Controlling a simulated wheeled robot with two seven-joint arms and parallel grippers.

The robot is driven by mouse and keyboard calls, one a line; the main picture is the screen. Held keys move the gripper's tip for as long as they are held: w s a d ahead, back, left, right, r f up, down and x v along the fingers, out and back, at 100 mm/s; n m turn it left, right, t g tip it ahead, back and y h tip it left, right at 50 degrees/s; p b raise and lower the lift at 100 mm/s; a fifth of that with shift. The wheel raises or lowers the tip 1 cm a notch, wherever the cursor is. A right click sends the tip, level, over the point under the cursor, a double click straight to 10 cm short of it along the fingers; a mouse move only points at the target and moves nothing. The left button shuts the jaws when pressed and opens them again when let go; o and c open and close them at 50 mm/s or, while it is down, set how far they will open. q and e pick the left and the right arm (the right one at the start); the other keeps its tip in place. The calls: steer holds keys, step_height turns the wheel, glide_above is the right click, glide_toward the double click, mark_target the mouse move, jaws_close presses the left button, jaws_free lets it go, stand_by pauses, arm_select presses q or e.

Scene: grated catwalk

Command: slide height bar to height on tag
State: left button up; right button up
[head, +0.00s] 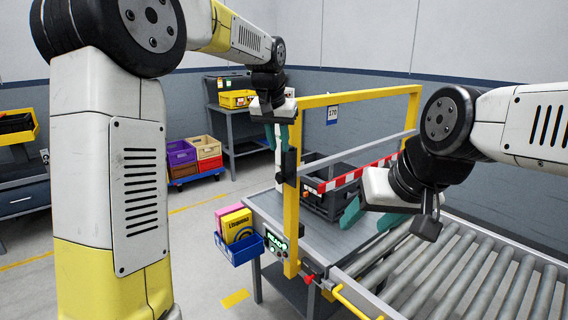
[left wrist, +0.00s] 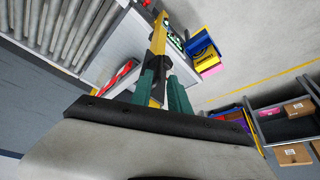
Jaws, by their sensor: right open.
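A yellow gate frame (head: 291,215) stands over the conveyor. A red-and-white striped bar (head: 358,174) spans it below a grey crossbar (head: 388,146). A black slider block (head: 289,166) sits on the near yellow post. A tag (head: 332,115) that seems to read 170 hangs from the top beam. My left gripper (head: 276,137) points down beside the upper near post, above the block. In the left wrist view, its teal fingers (left wrist: 161,92) are apart, with the post and black block (left wrist: 157,66) showing between and beyond them. My right gripper (head: 373,217) is open and empty in front of the gate.
A dark crate (head: 333,201) sits on the grey table behind the gate. A roller conveyor (head: 455,280) runs to the right. A blue bin (head: 239,249) with yellow and pink items hangs at the table's left edge. Shelving and crates stand behind, beyond open floor.

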mark_target(283, 170)
arm_select(q)
steer(key=shift+w+d+f, duration=0.2)
steer(key=shift+w+f, duration=0.05)
steer(key=x, duration=0.7)
steer(key=shift+w+f, duration=0.1)
steer(key=shift+f, duration=0.1)
jaws_close()
stand_by(1.0)
